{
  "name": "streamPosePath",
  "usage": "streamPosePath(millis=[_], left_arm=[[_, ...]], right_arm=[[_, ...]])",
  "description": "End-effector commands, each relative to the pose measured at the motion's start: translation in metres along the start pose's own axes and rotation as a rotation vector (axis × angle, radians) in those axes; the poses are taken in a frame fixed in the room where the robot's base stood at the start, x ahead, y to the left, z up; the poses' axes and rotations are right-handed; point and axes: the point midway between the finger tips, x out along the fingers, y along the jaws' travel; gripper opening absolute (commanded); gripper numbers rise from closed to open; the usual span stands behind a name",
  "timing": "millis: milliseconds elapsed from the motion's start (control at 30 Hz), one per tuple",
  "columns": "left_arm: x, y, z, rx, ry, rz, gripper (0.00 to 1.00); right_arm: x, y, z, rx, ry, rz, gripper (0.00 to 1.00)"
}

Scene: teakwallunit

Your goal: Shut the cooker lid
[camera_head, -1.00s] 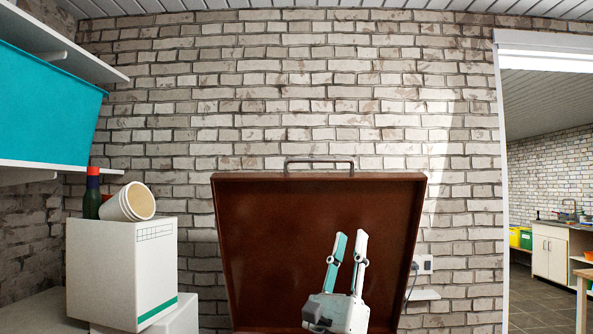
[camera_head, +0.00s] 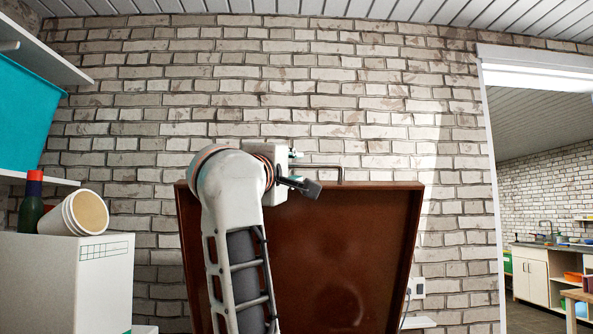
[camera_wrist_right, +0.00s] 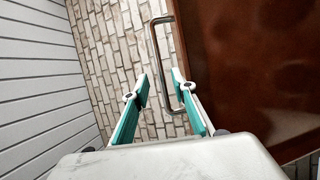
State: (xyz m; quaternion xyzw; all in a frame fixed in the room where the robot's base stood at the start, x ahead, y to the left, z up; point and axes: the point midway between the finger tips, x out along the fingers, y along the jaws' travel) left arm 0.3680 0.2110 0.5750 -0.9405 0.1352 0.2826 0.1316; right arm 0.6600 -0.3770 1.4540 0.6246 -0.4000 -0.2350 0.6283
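The cooker lid (camera_head: 345,260) is a brown panel with a raised rim, standing open and upright before the brick wall. Its metal handle (camera_head: 341,174) rises from the top edge, its left part hidden behind my right arm. My right gripper (camera_head: 292,183) is at the lid's top edge by the handle, its fingers mostly hidden in the head view. In the right wrist view, the right gripper (camera_wrist_right: 161,76) is open, and the handle (camera_wrist_right: 160,70) shows between its fingers; contact cannot be told. The lid (camera_wrist_right: 250,60) fills that view's right side. My left gripper is not in view.
At left, a white box (camera_head: 70,275) carries white cups (camera_head: 75,214) and a dark bottle (camera_head: 31,205) with a red cap. A teal bin (camera_head: 22,120) sits on a shelf above. A doorway at right opens to another room.

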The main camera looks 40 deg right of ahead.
Motion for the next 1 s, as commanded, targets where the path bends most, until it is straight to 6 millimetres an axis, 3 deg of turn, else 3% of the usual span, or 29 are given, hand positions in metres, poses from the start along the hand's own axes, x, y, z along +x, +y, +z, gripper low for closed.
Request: streamPosePath(millis=[400,833,933,1000], left_arm=[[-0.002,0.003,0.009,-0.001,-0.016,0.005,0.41],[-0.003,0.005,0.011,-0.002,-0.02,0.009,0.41],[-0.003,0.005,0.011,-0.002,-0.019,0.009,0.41],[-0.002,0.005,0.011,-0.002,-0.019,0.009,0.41]], right_arm=[[0.06,0.0,0.002,-0.008,-0.006,0.002,0.26],[0.071,0.0,0.002,-0.007,-0.004,0.002,0.26],[0.071,0.0,0.002,-0.007,-0.004,0.002,0.03],[0.071,0.0,0.002,-0.007,-0.004,0.002,0.0]])
